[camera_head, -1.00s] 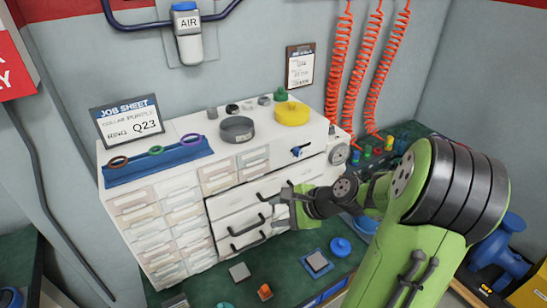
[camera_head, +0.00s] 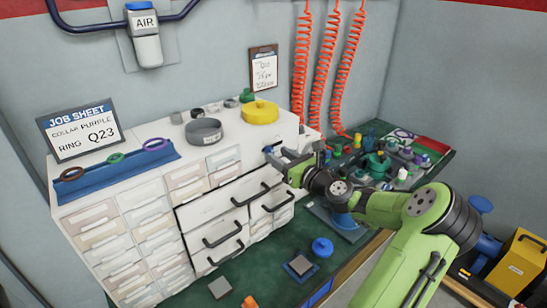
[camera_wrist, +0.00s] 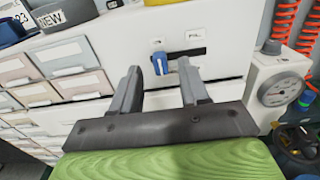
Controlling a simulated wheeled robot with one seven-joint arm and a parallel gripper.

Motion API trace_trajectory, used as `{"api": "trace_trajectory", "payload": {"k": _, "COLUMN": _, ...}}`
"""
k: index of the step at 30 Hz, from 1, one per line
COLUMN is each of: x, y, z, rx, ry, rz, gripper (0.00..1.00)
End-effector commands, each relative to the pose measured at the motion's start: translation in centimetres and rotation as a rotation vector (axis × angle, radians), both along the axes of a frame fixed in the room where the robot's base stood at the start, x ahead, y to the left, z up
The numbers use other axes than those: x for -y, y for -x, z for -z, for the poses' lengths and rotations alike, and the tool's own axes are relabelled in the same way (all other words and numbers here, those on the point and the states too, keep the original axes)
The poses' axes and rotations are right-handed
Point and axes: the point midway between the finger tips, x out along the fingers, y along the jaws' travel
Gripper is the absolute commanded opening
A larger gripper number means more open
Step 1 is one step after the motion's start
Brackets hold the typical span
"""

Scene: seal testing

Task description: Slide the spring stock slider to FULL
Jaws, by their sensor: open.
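The spring stock slider is a small blue knob (camera_wrist: 159,65) in a dark horizontal slot (camera_wrist: 190,54) on the white cabinet front, seen in the wrist view. The knob sits at the left part of the slot. Two small labels stand above the slot; the right one (camera_wrist: 195,35) is too small to read surely. My gripper (camera_wrist: 157,75) is open, its two grey fingers pointing at the panel, with the knob between them in the picture, nearer the left finger. I cannot tell whether a finger touches it. In the head view my gripper (camera_head: 278,158) is at the cabinet's right end and partly covers the slider.
A pressure gauge (camera_wrist: 281,90) is right of the slot. Drawers with black handles (camera_head: 222,233) lie below. A yellow ring (camera_head: 260,110) and a grey ring (camera_head: 204,131) sit on the cabinet top. Orange coiled hoses (camera_head: 318,75) hang behind; the bench at right is crowded.

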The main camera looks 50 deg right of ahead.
Motion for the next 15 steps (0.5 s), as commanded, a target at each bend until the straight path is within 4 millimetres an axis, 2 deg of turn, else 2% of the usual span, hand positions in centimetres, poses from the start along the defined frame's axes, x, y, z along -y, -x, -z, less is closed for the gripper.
{"api": "trace_trajectory", "payload": {"k": 3, "x": 0.2, "y": -2.2, "z": 0.1, "rx": 0.001, "ry": 0.003, "rz": -0.002, "gripper": 0.45}}
{"api": "trace_trajectory", "payload": {"k": 6, "x": 0.3, "y": -3.1, "z": 0.1, "rx": 0.0, "ry": 0.002, "rz": 0.0, "gripper": 0.45}}
{"api": "trace_trajectory", "payload": {"k": 14, "x": 0.4, "y": -3.3, "z": 0.0, "rx": 0.0, "ry": 0.001, "rz": 0.001, "gripper": 0.45}}
{"api": "trace_trajectory", "payload": {"k": 15, "x": 0.4, "y": -3.3, "z": 0.0, "rx": 0.0, "ry": 0.001, "rz": 0.001, "gripper": 0.42}}
